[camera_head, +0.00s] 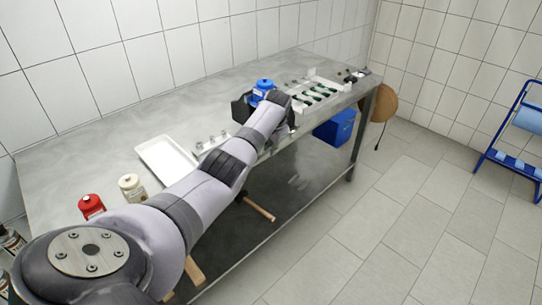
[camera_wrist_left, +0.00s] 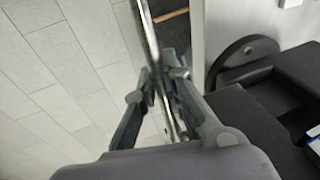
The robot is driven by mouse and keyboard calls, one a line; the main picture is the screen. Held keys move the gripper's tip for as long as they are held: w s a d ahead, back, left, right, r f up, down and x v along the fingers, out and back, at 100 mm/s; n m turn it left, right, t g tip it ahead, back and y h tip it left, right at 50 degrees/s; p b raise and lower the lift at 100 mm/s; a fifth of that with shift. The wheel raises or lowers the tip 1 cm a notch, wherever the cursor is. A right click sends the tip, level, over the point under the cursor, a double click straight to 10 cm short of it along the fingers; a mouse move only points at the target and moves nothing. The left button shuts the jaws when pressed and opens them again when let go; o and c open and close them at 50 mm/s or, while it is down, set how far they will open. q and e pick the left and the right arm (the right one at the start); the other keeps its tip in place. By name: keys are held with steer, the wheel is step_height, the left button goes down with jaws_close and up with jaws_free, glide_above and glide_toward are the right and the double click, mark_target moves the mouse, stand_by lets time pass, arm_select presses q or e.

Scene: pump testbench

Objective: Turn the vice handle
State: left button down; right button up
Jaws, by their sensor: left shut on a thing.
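The black vice (camera_head: 241,108) stands near the table's front edge, beside the blue pump part (camera_head: 264,88). In the left wrist view the vice's dark body (camera_wrist_left: 262,112) and a round black disc (camera_wrist_left: 245,58) fill the right side. My left gripper (camera_wrist_left: 162,88) is beside the vice, its two fingers closed around a thin metal bar, which appears to be the vice handle (camera_wrist_left: 172,128). The fingers hide part of the bar. In the head view my left gripper (camera_head: 291,118) is mostly hidden behind my own arm. My right gripper is not in view.
A blue bin (camera_head: 336,127) is below the table edge.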

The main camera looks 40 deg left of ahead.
arm_select(q)
steer(key=shift+s+d+r+g+b, duration=0.15)
steer(key=shift+d+g+b, duration=0.25)
steer(key=shift+g+b, duration=0.3)
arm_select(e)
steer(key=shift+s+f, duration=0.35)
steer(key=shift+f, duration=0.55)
arm_select(q)
steer(key=c, duration=2.1)
jaws_free()
steer(key=o, duration=0.4)
steer(key=shift+d+r, duration=0.2)
steer(key=shift+r, duration=0.1)
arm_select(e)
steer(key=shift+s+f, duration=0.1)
arm_select(q)
steer(key=shift+a+r, duration=0.1)
steer(key=shift+a, duration=0.05)
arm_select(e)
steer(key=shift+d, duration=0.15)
arm_select(q)
steer(key=v, duration=1.1)
steer(key=shift+r, duration=0.4)
steer(key=shift+f, duration=0.1)
